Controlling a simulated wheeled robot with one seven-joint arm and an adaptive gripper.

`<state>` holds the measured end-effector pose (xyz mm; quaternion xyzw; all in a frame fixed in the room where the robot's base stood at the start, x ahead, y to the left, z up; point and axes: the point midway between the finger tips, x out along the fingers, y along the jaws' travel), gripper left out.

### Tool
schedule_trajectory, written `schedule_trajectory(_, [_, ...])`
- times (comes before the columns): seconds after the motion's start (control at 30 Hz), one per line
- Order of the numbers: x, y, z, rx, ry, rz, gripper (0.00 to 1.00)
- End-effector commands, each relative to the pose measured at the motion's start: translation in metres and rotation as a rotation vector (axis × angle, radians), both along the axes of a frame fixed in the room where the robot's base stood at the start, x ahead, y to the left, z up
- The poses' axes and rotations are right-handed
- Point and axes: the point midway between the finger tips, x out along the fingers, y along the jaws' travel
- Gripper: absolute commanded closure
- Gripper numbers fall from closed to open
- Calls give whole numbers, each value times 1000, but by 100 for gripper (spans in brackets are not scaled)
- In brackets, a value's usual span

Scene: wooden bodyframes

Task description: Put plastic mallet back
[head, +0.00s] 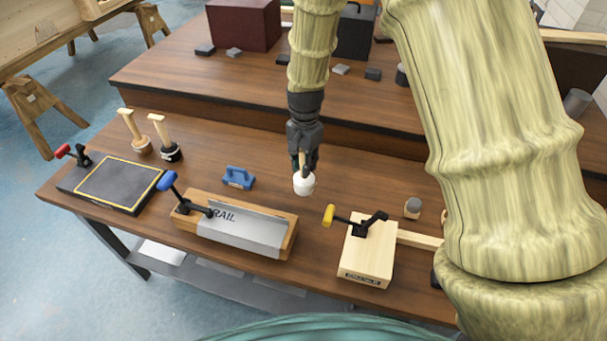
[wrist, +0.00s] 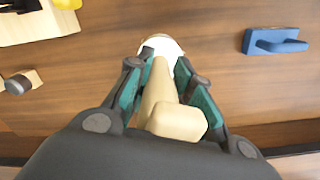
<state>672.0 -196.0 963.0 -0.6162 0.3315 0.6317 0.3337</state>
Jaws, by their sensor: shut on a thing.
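My gripper (head: 303,163) is shut on the plastic mallet (head: 304,185), above the middle of the workbench. The mallet's white head hangs below my fingers in the head view. In the wrist view, the pale wooden handle (wrist: 172,112) runs between the two green-padded fingers of my gripper (wrist: 160,85), with part of the white head (wrist: 162,44) beyond them. Two other tools with upright wooden handles stand at the bench's left: one with a pale base (head: 142,147), one with a black base (head: 170,153).
A blue tool (head: 238,178) lies left of my gripper. In front are the grey rail (head: 245,232) in a wooden holder, and a clamped wooden block (head: 367,257). A black yellow-edged pad (head: 118,183) lies left. A small grey-topped piece (head: 412,208) stands right. A raised shelf runs behind.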

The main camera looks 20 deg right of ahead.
Motion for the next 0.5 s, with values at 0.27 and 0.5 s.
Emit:
schedule_trajectory(0.27, [0,0,-11,0,0,0,100])
schedule_trajectory(0.5, [0,0,-35,1,3,0,100])
